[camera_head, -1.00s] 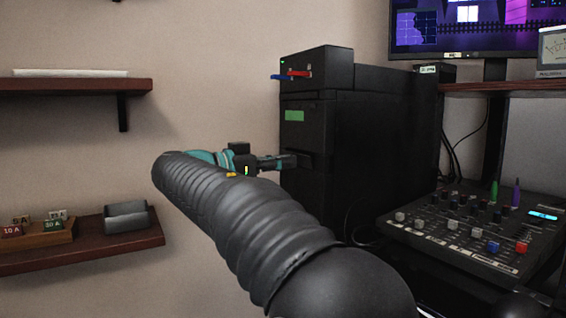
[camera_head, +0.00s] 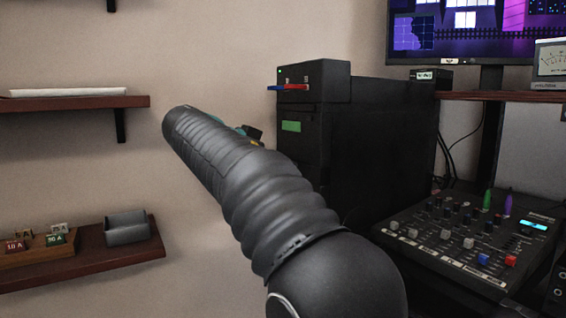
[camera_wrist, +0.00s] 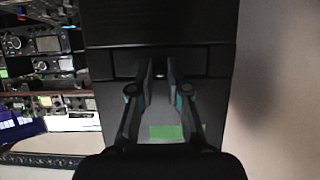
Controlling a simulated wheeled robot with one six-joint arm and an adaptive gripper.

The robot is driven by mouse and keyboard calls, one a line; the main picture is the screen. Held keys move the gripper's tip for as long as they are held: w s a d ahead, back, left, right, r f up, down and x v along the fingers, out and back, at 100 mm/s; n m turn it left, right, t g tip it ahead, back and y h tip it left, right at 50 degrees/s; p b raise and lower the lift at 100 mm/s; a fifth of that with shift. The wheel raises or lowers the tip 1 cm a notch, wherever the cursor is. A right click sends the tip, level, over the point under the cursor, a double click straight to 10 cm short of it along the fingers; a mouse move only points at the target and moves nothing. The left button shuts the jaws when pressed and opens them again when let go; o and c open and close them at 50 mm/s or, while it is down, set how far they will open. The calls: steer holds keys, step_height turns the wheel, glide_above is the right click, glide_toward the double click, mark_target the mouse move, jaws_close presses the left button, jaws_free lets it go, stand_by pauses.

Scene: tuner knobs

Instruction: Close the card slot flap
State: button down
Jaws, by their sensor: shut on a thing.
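The tall black unit (camera_head: 300,145) stands at the wall in the head view, with a green label (camera_head: 291,126) on its front. In the wrist view the label (camera_wrist: 178,131) is below my fingers. My gripper (camera_wrist: 160,68) is at the dark band across the unit's front. Its two fingers are close together with a narrow dark gap between them, shut on what appears to be the card slot flap, a black piece hard to tell from the black front. How far the flap stands open cannot be told.
Red and blue cards or tabs (camera_head: 289,87) stick out of the top black box. A mixer (camera_head: 460,240) with knobs is at the right, under a monitor (camera_head: 460,30). Wall shelves (camera_head: 75,103) are at the left. Bare wall lies between the shelves and the unit.

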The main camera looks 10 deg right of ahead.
mark_target(296, 124)
steer(key=c, duration=1.1)
jaws_free()
steer(key=shift+c, duration=0.2)
steer(key=shift+r, duration=0.15)
steer(key=shift+w+r, duration=0.1)
steer(key=shift+r, duration=4.75)
